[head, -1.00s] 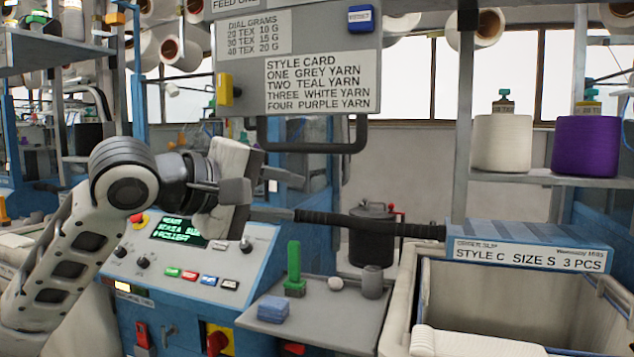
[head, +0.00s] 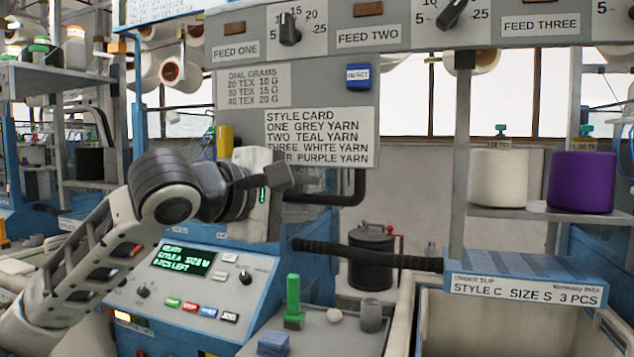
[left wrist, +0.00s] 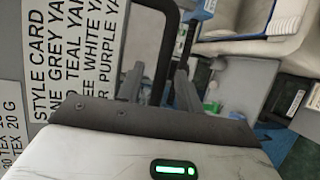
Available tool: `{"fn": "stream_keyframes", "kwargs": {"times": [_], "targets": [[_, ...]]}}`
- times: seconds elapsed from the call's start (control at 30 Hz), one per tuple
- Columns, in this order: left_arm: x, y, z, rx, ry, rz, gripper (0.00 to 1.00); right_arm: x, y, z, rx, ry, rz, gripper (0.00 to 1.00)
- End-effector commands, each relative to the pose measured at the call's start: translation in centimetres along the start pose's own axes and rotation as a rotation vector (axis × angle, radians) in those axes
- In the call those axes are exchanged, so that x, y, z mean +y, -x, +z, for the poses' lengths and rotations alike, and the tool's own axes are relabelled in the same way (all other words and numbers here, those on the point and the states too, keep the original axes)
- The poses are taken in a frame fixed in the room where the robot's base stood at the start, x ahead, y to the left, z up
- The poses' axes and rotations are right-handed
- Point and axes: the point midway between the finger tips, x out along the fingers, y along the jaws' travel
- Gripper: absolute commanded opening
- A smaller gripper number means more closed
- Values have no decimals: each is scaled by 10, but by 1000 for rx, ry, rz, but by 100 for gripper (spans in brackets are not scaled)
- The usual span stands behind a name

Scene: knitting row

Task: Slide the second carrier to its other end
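My left gripper (head: 282,178) is raised at the lower edge of the grey panel (head: 300,72), in front of the style card (head: 318,138). In the left wrist view its two fingers (left wrist: 156,86) are apart, with no object clearly held. A dark bent bar (head: 345,198) hangs below the panel, close to the fingers; it also shows in the left wrist view (left wrist: 168,30). I cannot tell whether they touch. A yellow block (head: 224,140) sits at the panel's left edge. I cannot tell which part is the second carrier. My right gripper is out of view.
A black ribbed handle (head: 370,257) runs across below the gripper, towards a blue box (head: 520,272). The control console (head: 205,290) is below. A green post (head: 293,300) stands on a small tray (head: 325,343). Yarn cones (head: 580,182) sit on a shelf to the right.

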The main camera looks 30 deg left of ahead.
Motion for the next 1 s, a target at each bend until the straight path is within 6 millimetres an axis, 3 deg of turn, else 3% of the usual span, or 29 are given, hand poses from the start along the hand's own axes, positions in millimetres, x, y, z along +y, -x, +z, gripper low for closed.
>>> {"fn": "stream_keyframes", "kwargs": {"times": [0.23,0.57,0.6,0.73,1.0], "targets": [[1,-29,0,0,-1,-1,36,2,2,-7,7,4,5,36],[0,-34,0,0,-3,1,36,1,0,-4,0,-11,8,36],[0,-33,0,0,-3,1,33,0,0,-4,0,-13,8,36],[0,-33,0,0,-2,0,0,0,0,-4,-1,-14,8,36],[-3,-35,2,-4,-2,-2,0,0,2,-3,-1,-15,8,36]]}}
